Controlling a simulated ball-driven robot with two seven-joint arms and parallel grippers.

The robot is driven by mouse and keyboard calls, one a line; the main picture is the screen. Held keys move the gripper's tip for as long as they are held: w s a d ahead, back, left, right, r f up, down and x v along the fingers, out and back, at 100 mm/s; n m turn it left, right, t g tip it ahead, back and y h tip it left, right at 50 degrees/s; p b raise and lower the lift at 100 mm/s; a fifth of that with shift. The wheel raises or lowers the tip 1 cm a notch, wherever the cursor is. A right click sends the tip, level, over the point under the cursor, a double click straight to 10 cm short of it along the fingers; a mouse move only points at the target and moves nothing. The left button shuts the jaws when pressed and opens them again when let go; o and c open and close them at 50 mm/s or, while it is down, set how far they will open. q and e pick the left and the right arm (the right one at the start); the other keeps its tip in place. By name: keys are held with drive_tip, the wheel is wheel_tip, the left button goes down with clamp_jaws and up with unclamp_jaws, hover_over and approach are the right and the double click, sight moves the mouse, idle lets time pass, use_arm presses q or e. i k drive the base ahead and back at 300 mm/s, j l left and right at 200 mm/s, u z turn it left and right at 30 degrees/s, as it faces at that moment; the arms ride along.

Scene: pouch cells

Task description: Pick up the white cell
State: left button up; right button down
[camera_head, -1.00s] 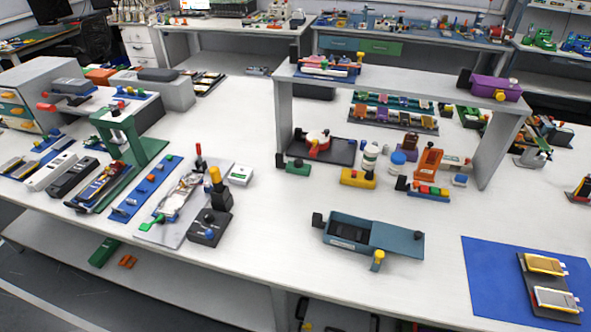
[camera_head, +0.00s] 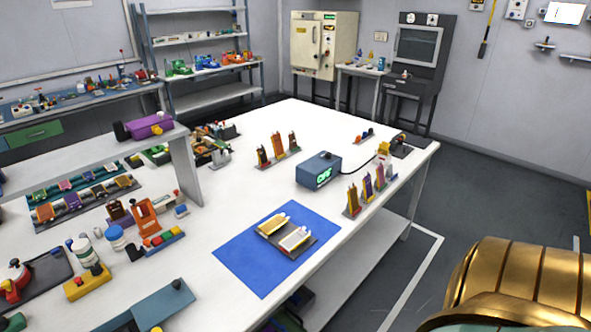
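A white cell (camera_head: 294,238) lies on a dark holder on the blue mat (camera_head: 238,260), near the table's front edge. A gold-coloured cell (camera_head: 271,225) lies beside it, to its upper left, on the same holder. Neither of my grippers shows in the view. A large gold and green rounded shape, cut off by the lower right corner, cannot be identified for certain.
A blue device with a lit display (camera_head: 319,171) stands behind the mat. Upright coloured pieces stand in a rack (camera_head: 353,211) to its right and in another rack (camera_head: 279,163) behind. A grey shelf (camera_head: 185,165) rises at left. The white tabletop around the mat is partly clear.

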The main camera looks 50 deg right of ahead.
sight(292, 242)
drive_tip(key=k+z, duration=0.1)
drive_tip(key=z, duration=1.35)
drive_tip(key=i+l+u, duration=0.1)
drive_tip(key=u, duration=0.3)
drive_tip(key=i+l+u, duration=0.1)
drive_tip(key=l+u, duration=0.4)
drive_tip(key=u, duration=0.25)
drive_tip(key=i, duration=0.05)
